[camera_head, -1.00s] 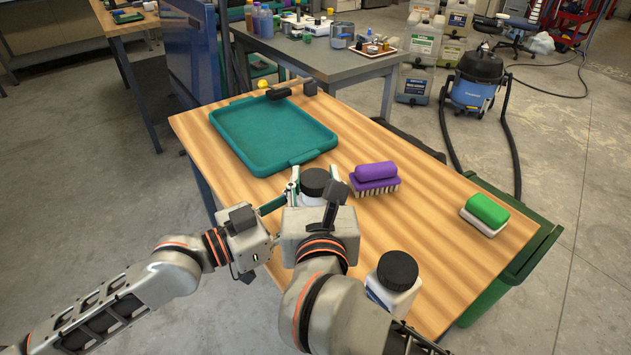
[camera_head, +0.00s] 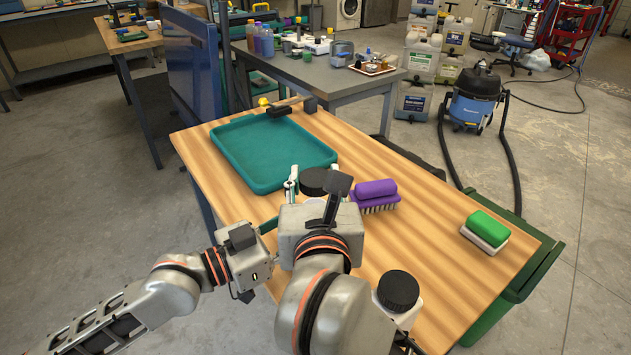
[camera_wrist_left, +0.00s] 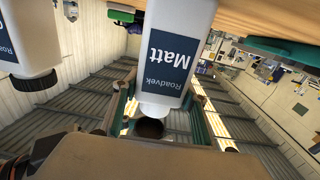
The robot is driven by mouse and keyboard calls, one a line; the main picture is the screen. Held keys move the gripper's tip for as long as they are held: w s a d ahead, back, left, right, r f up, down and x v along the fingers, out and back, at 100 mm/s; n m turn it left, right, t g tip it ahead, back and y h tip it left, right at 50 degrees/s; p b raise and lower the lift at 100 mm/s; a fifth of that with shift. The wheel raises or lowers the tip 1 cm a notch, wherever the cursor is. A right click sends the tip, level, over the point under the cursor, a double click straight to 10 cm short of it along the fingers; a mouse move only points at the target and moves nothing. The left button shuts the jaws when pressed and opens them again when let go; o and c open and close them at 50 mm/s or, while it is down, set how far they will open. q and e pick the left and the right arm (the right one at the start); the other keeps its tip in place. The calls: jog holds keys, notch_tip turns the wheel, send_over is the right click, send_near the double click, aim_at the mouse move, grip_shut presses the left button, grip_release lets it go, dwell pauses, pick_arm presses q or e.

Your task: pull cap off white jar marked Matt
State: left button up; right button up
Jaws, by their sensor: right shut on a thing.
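The white jar marked Matt (camera_wrist_left: 175,50) appears upside down in the left wrist view, with a dark label. Its pale neck (camera_wrist_left: 156,110) ends in a dark round mouth, with no cap on it. My right gripper (camera_head: 314,186) is shut on a black cap (camera_head: 314,180) in the head view. The arm and gripper hide most of the jar there. My left gripper (camera_wrist_left: 165,95) has its green-edged fingers on either side of the Matt jar in the left wrist view. I cannot tell whether they press on it.
A second white jar with a black cap (camera_head: 398,290) stands near the table's front edge. Bare wood lies between the brushes.

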pick_arm(q)
jog(key=o, duration=0.5)
jog(key=v, duration=1.2)
